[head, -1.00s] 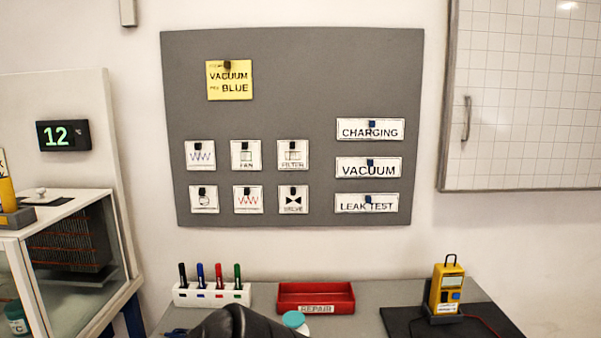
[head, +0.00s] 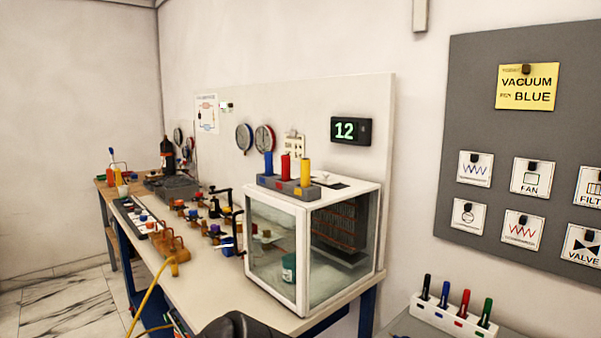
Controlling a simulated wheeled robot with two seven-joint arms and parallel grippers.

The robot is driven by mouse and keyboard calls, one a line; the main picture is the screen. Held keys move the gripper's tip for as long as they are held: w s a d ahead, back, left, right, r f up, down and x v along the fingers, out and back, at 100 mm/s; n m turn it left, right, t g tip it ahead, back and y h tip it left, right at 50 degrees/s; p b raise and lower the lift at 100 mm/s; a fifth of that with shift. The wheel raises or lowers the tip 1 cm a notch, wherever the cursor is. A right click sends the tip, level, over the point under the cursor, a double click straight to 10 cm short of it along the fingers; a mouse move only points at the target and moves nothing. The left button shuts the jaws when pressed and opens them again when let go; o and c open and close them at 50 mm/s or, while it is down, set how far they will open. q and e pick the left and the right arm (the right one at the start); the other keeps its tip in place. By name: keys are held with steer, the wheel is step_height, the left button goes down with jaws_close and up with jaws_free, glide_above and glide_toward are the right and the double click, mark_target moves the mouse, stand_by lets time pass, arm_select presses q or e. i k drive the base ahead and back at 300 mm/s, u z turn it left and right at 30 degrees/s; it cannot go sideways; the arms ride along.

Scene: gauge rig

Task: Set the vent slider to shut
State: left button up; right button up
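A glass-sided box with a white frame (head: 303,262) stands at the right end of the long bench. On its top, behind a grey block, is a dark strip with a small pale knob (head: 322,176), which looks like the vent slider. The grey block partly covers it, and I cannot read its marks or setting from here. Neither of my grippers shows. Only a dark rounded part, probably of my arm, shows at the bottom edge.
The grey block (head: 290,187) holds blue, red and yellow cylinders close in front of the knob. A display (head: 351,131) reading 12 hangs on the panel behind. Valves and hoses crowd the bench to the left. A marker holder (head: 447,318) stands at the lower right.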

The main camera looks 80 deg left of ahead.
mark_target(325, 180)
steer(key=u, duration=2.7)
